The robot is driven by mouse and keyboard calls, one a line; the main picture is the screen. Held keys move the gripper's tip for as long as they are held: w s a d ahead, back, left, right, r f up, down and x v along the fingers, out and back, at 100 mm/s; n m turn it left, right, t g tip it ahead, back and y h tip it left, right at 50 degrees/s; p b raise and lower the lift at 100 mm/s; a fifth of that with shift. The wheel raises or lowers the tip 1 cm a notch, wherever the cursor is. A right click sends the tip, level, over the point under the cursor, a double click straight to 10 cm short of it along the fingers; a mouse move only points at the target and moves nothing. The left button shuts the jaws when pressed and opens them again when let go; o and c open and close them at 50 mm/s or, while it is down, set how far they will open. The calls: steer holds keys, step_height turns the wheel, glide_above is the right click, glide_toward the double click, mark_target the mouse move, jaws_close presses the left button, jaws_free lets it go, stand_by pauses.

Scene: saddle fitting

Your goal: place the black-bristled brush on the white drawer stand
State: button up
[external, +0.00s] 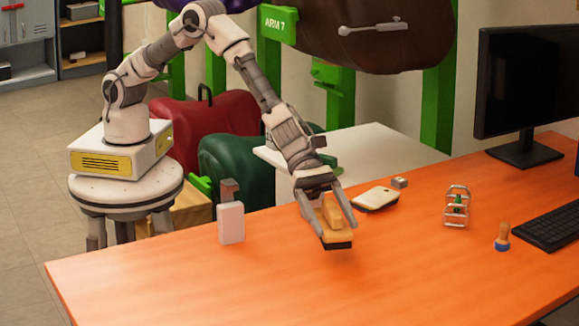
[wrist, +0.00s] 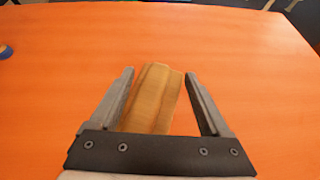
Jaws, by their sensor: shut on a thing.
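The black-bristled brush (external: 335,228) has a tan wooden body with a dark underside. My gripper (external: 338,222) is shut on it and holds it over the orange table; whether the bristles touch the table I cannot tell. In the wrist view, the wooden back of the brush (wrist: 152,98) lies between the two fingers of my gripper (wrist: 158,76), and its bristles are hidden. The white drawer stand (external: 378,148) is behind the far edge of the table, its top bare where it shows. My forearm hides part of the stand.
Farther right are a metal frame (external: 457,206), a blue-ended wooden piece (external: 502,238), a keyboard (external: 550,220) and a monitor (external: 525,85). The front table is clear.

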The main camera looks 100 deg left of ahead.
steer(key=shift+w+a+f, duration=0.3)
steer(key=shift+w+f, duration=0.05)
steer(key=shift+w, duration=0.2)
steer(key=shift+w+a+f, duration=0.3)
steer(key=shift+w+f, duration=0.05)
steer(key=shift+w, duration=0.15)
steer(key=shift+f+b, duration=0.4)
steer(key=shift+f, duration=1.55)
steer(key=shift+f, duration=0.15)
steer(key=o, duration=1.3)
steer(key=shift+o, duration=0.2)
